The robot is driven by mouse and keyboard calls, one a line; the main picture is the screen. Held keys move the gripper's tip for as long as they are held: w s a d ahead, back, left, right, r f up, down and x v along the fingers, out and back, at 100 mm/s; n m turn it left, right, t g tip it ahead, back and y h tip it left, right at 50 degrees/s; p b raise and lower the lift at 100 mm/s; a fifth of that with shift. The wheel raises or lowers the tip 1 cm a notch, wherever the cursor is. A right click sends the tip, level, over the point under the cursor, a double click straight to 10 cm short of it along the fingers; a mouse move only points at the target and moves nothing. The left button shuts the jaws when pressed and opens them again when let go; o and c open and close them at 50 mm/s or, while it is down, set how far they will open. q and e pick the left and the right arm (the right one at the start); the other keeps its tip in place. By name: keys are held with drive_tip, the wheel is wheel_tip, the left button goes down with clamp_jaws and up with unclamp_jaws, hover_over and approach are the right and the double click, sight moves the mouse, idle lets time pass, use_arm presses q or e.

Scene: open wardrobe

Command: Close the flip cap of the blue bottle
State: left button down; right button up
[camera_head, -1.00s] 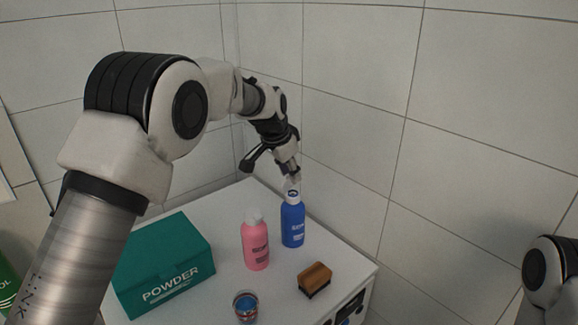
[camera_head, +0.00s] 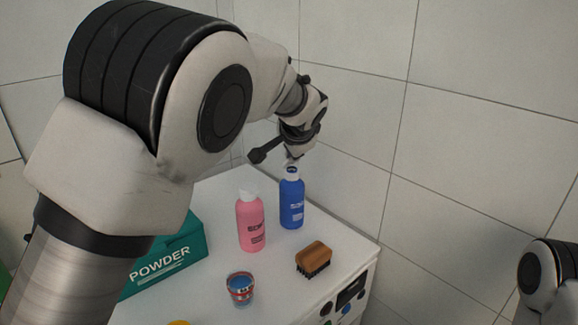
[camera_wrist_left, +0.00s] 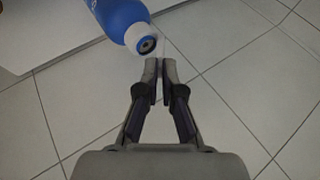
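The blue bottle (camera_head: 291,205) stands upright on the white worktop near the wall. Its white cap (camera_head: 291,173) is just under my left gripper (camera_head: 291,160). In the left wrist view the blue bottle (camera_wrist_left: 118,14) is at the top, with its white cap (camera_wrist_left: 140,38) and a dark round spot on the cap's top. The fingers of my left gripper (camera_wrist_left: 157,68) are drawn together with only a narrow gap, just beside and below the cap. A pale, faint piece lies between cap and fingertips; I cannot tell whether it is the flip lid or touched. My right gripper is out of view.
A pink bottle (camera_head: 251,222) stands left of the blue one. A wooden brush (camera_head: 313,258), a small cup with blue contents (camera_head: 240,288) and a green powder box (camera_head: 165,262) are nearer. A tiled wall (camera_head: 460,150) rises behind and right.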

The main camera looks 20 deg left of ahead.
use_arm(q)
drive_tip(key=shift+a+f, duration=0.1)
drive_tip(key=shift+a, duration=0.2)
drive_tip(key=c, duration=1.3)
unclamp_jaws()
drive_tip(key=shift+w+d, duration=0.1)
drive_tip(key=shift+d, duration=0.05)
